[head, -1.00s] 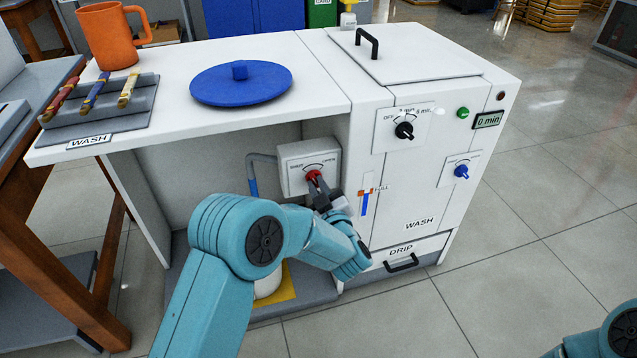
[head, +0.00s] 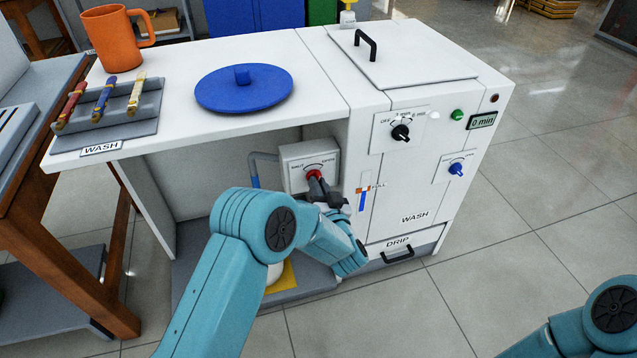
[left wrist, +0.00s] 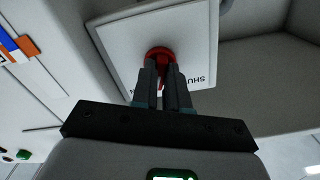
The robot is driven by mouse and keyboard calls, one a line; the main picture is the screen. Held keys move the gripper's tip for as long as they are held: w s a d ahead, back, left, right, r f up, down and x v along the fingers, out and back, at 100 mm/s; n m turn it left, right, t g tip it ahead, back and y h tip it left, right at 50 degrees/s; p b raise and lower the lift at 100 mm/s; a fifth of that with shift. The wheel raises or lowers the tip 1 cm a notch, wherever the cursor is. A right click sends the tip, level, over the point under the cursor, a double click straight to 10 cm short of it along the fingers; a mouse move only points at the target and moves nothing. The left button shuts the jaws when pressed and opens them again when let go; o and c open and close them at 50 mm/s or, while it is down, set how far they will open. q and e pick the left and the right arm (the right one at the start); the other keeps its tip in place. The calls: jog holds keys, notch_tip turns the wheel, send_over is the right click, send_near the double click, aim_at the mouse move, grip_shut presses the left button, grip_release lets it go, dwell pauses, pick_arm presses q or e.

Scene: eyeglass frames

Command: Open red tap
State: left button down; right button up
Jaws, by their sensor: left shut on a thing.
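The red tap (head: 314,174) is a small red knob on a white panel (head: 297,155) marked SHUT and OPEN, under the worktop beside the wash cabinet. In the left wrist view the red tap (left wrist: 160,53) sits between my fingertips. My left gripper (head: 318,185) reaches it from the front and is shut on it; the wrist view shows the left gripper's two fingers (left wrist: 162,85) on either side of the knob. The fingers hide part of the knob, and I cannot read its exact setting. Of my right arm only a link shows at the lower right; its gripper is out of view.
The wash cabinet (head: 415,190) stands right of the panel, with a level strip (head: 363,198) close to my left gripper and a DRIP drawer (head: 400,250) below. A blue lid (head: 243,90), an orange mug (head: 118,40) and a grey rack (head: 110,115) are on the worktop.

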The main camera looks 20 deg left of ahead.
pick_arm(q)
jog(key=shift+f+m, duration=0.1)
jog(key=shift+m, duration=0.6)
jog(key=c, duration=1.1)
grip_release()
jog(key=shift+c, duration=0.2)
jog(key=p+v, duration=0.3)
jog(key=v, duration=1.3)
jog(key=shift+s+d+p, duration=0.15)
jog(key=shift+s+p, duration=0.05)
jog(key=shift+p, duration=0.1)
